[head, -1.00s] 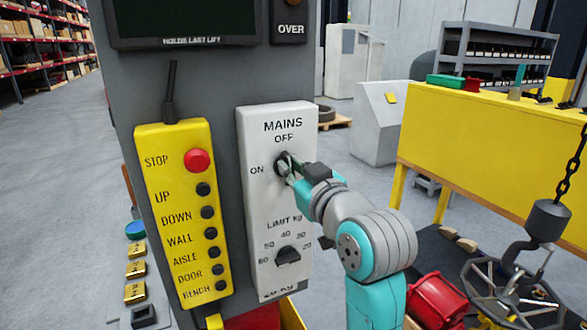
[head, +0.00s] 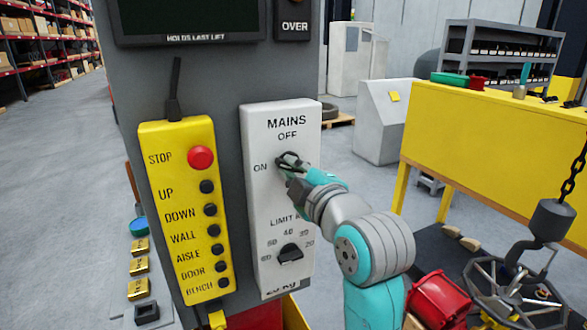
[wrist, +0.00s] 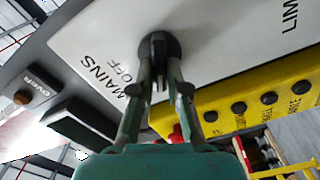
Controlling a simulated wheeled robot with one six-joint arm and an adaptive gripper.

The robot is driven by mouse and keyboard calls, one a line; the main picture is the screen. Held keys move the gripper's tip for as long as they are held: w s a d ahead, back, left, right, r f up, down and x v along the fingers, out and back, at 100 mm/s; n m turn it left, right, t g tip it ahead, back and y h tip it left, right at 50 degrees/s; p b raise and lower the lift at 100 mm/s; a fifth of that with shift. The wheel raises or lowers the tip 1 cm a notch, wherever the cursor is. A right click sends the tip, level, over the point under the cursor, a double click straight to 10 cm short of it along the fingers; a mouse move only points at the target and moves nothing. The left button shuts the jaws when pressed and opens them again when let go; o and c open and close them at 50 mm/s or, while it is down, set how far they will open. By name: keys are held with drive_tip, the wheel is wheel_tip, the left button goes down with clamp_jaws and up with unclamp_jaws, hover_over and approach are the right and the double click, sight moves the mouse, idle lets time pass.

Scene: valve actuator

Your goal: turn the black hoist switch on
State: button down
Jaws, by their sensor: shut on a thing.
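The black hoist switch (head: 283,159) is a round knob with a raised bar, on the white MAINS panel (head: 262,135), below OFF and right of ON. My gripper (head: 291,164) reaches it from the lower right and partly covers it. In the wrist view the switch's bar (wrist: 158,46) stands between the two fingers of my gripper (wrist: 160,72), which are shut on it. OFF shows to the left of the switch there; ON is hidden. I cannot tell exactly where the bar points.
A black LIMIT kg knob (head: 290,254) is lower on the panel. A yellow button pendant (head: 170,248) with a red STOP button (head: 200,158) hangs just left. A yellow bench (head: 470,140) and a hook block (head: 551,218) are at the right.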

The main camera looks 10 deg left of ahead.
drive_tip(key=shift+f+n, duration=0.2)
drive_tip(key=shift+n, duration=1.7)
drive_tip(key=shift+a, duration=0.1)
drive_tip(key=c, duration=1.2)
unclamp_jaws()
drive_tip(key=shift+o, duration=0.2)
drive_tip(key=shift+s, duration=0.1)
drive_tip(key=v, duration=1.2)
drive_tip(key=shift+f, duration=0.1)
